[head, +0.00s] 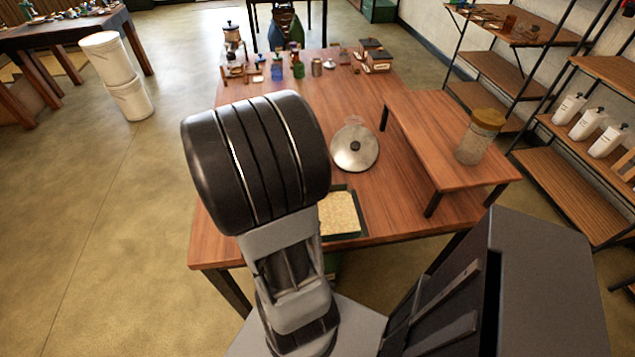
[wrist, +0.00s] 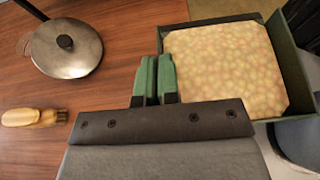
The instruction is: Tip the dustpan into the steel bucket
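A dark green, square-walled tray (wrist: 268,30) filled with a pale, pebbly material (wrist: 225,68) is at the right in the wrist view; it looks like the dustpan. In the head view the tray (head: 360,212) shows at the table's near edge, partly behind my arm. My gripper (wrist: 156,80) has green fingertips close together, one on each side of the tray's left wall, so it appears shut on that wall. The tray looks level. My arm hides the fingers in the head view. I cannot pick out a steel bucket for certain.
A round steel lid with a black knob (head: 355,148) lies on the wooden table (head: 255,235). A wooden-handled brush (wrist: 35,117) lies left of my gripper. A raised wooden shelf (head: 435,135) bears a jar (head: 478,138). Bottles stand at the back; white buckets (head: 130,98) stand on the floor.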

